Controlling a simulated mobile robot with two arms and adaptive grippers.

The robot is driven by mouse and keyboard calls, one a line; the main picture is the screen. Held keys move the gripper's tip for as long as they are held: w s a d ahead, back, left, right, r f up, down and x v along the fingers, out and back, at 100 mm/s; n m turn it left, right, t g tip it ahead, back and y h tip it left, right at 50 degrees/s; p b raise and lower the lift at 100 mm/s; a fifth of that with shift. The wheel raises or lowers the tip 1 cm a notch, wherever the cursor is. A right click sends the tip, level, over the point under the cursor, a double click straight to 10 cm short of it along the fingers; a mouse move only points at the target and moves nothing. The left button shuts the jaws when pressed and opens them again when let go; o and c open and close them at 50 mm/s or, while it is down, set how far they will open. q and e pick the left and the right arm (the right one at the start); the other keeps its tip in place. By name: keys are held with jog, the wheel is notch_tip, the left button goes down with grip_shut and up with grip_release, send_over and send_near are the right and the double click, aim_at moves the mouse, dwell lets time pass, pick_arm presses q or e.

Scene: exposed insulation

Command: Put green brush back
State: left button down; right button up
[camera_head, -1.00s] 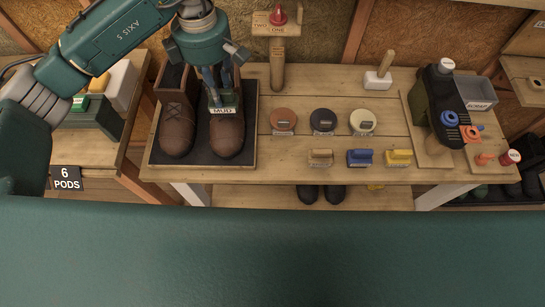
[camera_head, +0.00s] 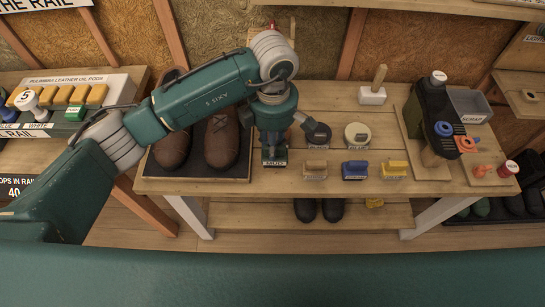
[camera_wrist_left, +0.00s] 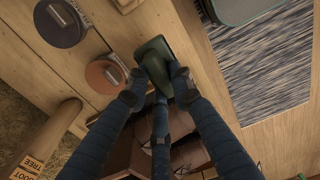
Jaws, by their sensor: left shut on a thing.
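My left gripper (camera_head: 273,141) is shut on the green brush (camera_head: 274,157), which has a label reading MUD. They are over the bench (camera_head: 220,185), left of the tan brush (camera_head: 315,168), the blue brush (camera_head: 355,169) and the yellow brush (camera_head: 394,169). In the left wrist view the fingers (camera_wrist_left: 158,88) pinch the green brush (camera_wrist_left: 154,62). I cannot tell whether the brush touches the bench. My right gripper is not in view.
Brown boots (camera_head: 222,143) stand on a dark mat (camera_head: 207,172) to the left. A dark tin (camera_head: 319,135) and a cream tin (camera_head: 357,135) lie behind the brushes. The brown tin (camera_wrist_left: 105,75) shows in the left wrist view. The bench's front edge is near.

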pick_arm(q)
notch_tip(320, 180, down, 3)
jog(key=shift+f, duration=0.1)
notch_tip(320, 180, down, 4)
jog(key=shift+r+p, duration=0.1)
jog(key=shift+p, duration=0.3)
jog(key=shift+f, duration=0.25)
jog(key=c, duration=1.5)
grip_release()
jog(key=shift+c, duration=0.2)
jog(key=shift+r, duration=0.3)
notch_tip(320, 180, up, 12)
jog(key=shift+f+b, duration=0.15)
jog(key=shift+b, duration=1.05)
